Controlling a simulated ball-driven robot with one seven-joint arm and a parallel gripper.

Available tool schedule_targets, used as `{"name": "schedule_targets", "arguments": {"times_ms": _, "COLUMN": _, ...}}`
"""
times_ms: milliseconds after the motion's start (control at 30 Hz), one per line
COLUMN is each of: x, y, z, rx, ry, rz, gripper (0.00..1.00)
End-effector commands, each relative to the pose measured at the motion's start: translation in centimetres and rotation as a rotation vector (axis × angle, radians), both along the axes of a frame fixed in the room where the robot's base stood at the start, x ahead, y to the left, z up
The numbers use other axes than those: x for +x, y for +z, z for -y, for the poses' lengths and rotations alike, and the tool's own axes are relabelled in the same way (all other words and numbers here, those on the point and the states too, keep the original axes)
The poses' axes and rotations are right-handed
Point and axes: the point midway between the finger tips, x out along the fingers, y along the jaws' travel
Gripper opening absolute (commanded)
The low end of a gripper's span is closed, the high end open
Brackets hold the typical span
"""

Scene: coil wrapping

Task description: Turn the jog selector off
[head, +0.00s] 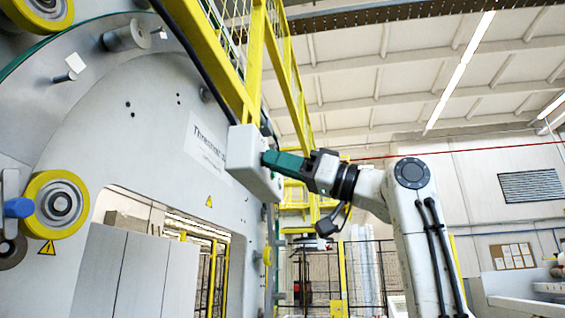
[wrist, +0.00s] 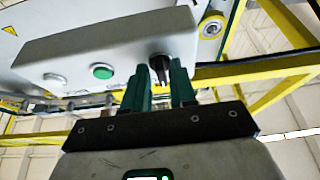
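The jog selector (wrist: 161,66) is a black knob on the face of a light grey control box (wrist: 95,48), right of a green button (wrist: 102,71) in the wrist view. The green fingers of my gripper (wrist: 159,73) stand apart, one on each side of the knob. Whether they touch it is hard to tell. In the head view my gripper (head: 267,159) reaches the right face of the box (head: 246,150); the knob is hidden there.
A white button (wrist: 54,78) sits left of the green one. The box hangs beside a yellow frame (head: 238,85) and the large grey wrapping machine (head: 130,130). A yellow roller (head: 56,204) is at the left. Open space lies below my arm.

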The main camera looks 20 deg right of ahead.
Motion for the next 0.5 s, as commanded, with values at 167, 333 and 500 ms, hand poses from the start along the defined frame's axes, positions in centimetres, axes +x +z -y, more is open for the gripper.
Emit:
{"name": "schedule_targets", "arguments": {"times_ms": 167, "x": -0.1, "y": 0.1, "z": 0.0, "rx": 0.001, "ry": 0.001, "rz": 0.001, "gripper": 0.36}}
{"name": "schedule_targets", "arguments": {"times_ms": 333, "x": -0.2, "y": 0.1, "z": 0.1, "rx": 0.002, "ry": 0.000, "rz": 0.003, "gripper": 0.36}}
{"name": "schedule_targets", "arguments": {"times_ms": 500, "x": -1.0, "y": -0.8, "z": 1.4, "rx": 0.003, "ry": -0.003, "rz": 0.003, "gripper": 0.36}}
